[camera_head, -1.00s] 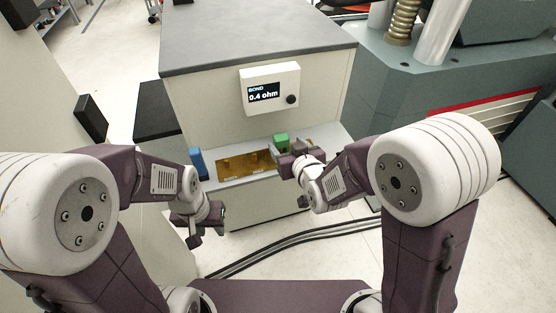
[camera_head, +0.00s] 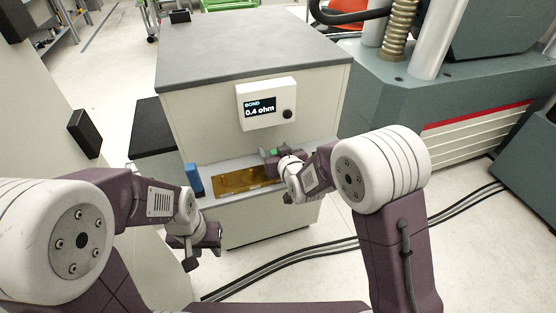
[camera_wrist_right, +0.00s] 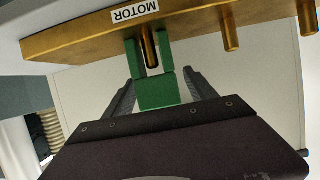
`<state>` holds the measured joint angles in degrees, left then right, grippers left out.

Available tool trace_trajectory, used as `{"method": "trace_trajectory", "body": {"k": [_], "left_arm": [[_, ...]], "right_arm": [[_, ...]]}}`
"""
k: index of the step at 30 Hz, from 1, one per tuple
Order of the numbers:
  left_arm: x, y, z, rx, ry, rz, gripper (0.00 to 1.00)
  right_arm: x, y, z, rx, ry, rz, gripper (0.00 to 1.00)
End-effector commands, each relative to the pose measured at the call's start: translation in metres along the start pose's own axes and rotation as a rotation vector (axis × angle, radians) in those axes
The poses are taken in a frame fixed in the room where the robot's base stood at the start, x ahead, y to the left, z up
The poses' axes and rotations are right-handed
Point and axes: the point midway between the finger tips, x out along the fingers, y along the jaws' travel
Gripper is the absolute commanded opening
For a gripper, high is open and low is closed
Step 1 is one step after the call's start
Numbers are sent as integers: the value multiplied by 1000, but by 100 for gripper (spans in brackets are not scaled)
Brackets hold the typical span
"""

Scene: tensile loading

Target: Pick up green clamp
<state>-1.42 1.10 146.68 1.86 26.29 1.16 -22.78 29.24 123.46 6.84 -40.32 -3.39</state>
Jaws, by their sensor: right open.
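The green clamp (camera_wrist_right: 157,92) shows in the right wrist view, with two prongs around a brass pin of a golden board (camera_wrist_right: 75,42) labelled MOTOR. My right gripper (camera_wrist_right: 161,84) is open, with one finger on each side of the clamp's body and small gaps visible. In the head view only a small green piece of the clamp (camera_head: 273,152) shows; my right gripper (camera_head: 270,161) hides the rest. My left gripper (camera_head: 207,240) hangs empty in front of the cabinet, to the left; its jaw opening is unclear.
A blue block (camera_head: 193,180) stands at the left end of the cabinet's shelf. The golden board also shows in the head view (camera_head: 232,182). A meter (camera_head: 266,104) reading 0.4 ohm sits above. Cables (camera_head: 290,262) run across the floor in front.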

Motion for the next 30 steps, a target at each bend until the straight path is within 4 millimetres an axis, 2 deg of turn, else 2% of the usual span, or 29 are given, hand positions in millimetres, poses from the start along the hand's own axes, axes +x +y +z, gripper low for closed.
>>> {"method": "trace_trajectory", "body": {"k": [1,2,6,8,9,17,20,25,30], "left_arm": [[0,0,0,0,0,0,36],[0,0,0,0,0,0,36],[0,0,0,0,0,0,36],[0,0,0,0,0,0,36],[0,0,0,0,0,0,36],[-2,0,0,0,0,0,36],[-7,0,-1,0,0,0,36],[-20,0,-2,0,0,0,36],[-24,0,-2,0,0,0,36]], "right_arm": [[0,0,0,0,0,0,65],[0,0,0,0,0,0,60],[0,0,0,0,0,0,21],[0,0,0,0,0,0,4],[0,0,0,0,1,0,0],[-2,0,-4,0,1,0,0],[-6,0,-14,0,3,0,0],[-19,0,-46,0,5,0,0],[-52,32,-54,1,5,6,0]]}}
